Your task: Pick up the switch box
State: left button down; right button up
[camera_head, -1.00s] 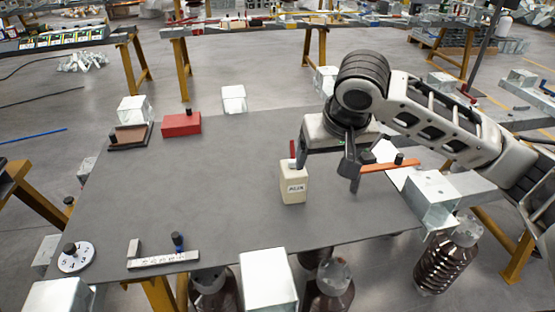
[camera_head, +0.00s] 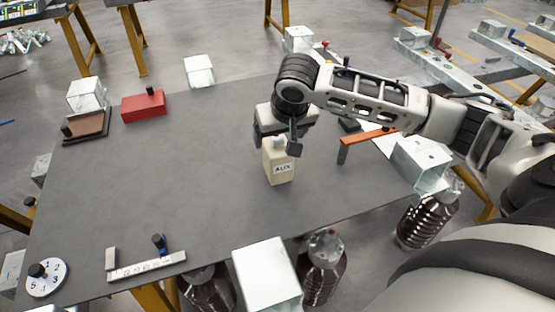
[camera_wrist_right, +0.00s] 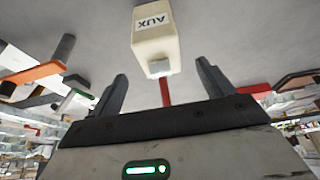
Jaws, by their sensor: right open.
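The switch box (camera_head: 281,168) is a small cream box with a label reading AUX and a grey piece on top. It stands upright on the grey table (camera_head: 190,200), right of its middle. My right gripper (camera_head: 277,141) is at the top of the box, partly hiding it. In the right wrist view the box (camera_wrist_right: 156,38) lies ahead of the open fingers (camera_wrist_right: 163,85), roughly centred between them, with nothing gripped. A red bar (camera_wrist_right: 165,92) shows below the box there; I cannot tell what it belongs to. My left gripper is not in view.
An orange bar (camera_head: 370,136) lies right of the gripper. A red block (camera_head: 144,105) and a brown tray (camera_head: 90,125) sit at the far left. A white dial (camera_head: 47,278) and a marked scale (camera_head: 146,265) lie at the near left. The table's middle is clear.

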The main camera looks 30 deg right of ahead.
aim_at(278, 140)
jog(key=x, duration=0.5)
jog(key=shift+f, duration=0.1)
jog(key=c, duration=1.5)
jog(key=shift+w, duration=0.1)
grip_shut()
